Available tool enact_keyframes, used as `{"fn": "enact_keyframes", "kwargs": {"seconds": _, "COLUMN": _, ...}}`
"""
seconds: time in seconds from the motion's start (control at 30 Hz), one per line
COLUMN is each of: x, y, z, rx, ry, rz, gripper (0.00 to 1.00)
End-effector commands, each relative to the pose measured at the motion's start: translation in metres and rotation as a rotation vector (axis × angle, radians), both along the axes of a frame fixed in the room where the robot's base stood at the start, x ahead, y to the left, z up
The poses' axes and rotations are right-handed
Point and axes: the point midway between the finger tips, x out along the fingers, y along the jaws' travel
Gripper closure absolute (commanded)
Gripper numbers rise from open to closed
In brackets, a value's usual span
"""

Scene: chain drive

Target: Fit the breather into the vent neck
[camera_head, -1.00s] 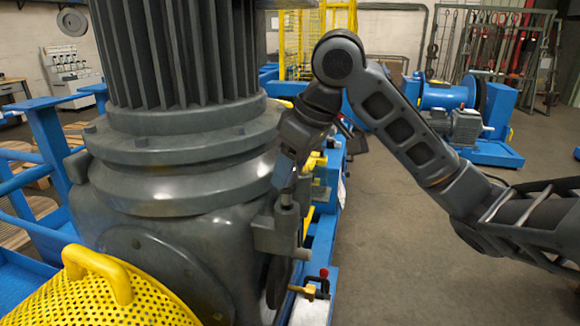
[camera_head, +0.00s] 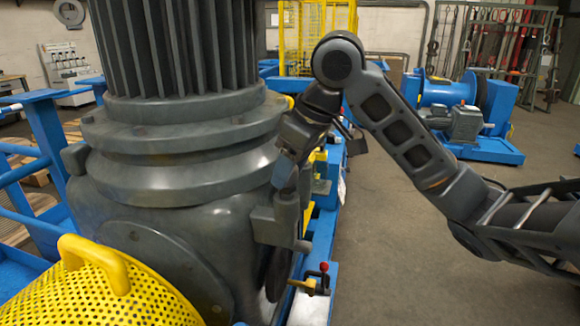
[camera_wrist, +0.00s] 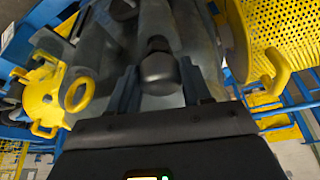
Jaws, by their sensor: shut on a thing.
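My gripper (camera_head: 286,184) points down at the right side of the large grey gear housing (camera_head: 170,240). In the wrist view its two fingers (camera_wrist: 158,88) are shut on a dark, rounded cap, the breather (camera_wrist: 158,70). The breather is hardly distinguishable in the head view. Below the fingertips is a grey block (camera_head: 275,228) on the housing's side, with an upright stub at its right that appears to be the vent neck (camera_head: 288,207). The fingertips are right above or at this stub. I cannot tell whether the breather touches it or is inside it.
A yellow perforated guard (camera_head: 100,290) with a handle stands at the front left. A small red-knobbed valve (camera_head: 323,268) sits low, right of the housing, on a blue frame. Open floor (camera_head: 400,230) lies to the right, with a blue winch (camera_head: 450,95) behind.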

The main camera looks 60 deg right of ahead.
Motion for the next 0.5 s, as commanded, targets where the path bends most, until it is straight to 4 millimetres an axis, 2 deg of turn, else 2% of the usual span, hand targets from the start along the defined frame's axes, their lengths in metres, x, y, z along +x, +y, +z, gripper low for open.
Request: {"fn": "enact_keyframes", "kwargs": {"seconds": 0.5, "x": 0.000, "y": 0.000, "z": -0.013, "rx": 0.001, "ry": 0.000, "rz": 0.001, "gripper": 0.83}}
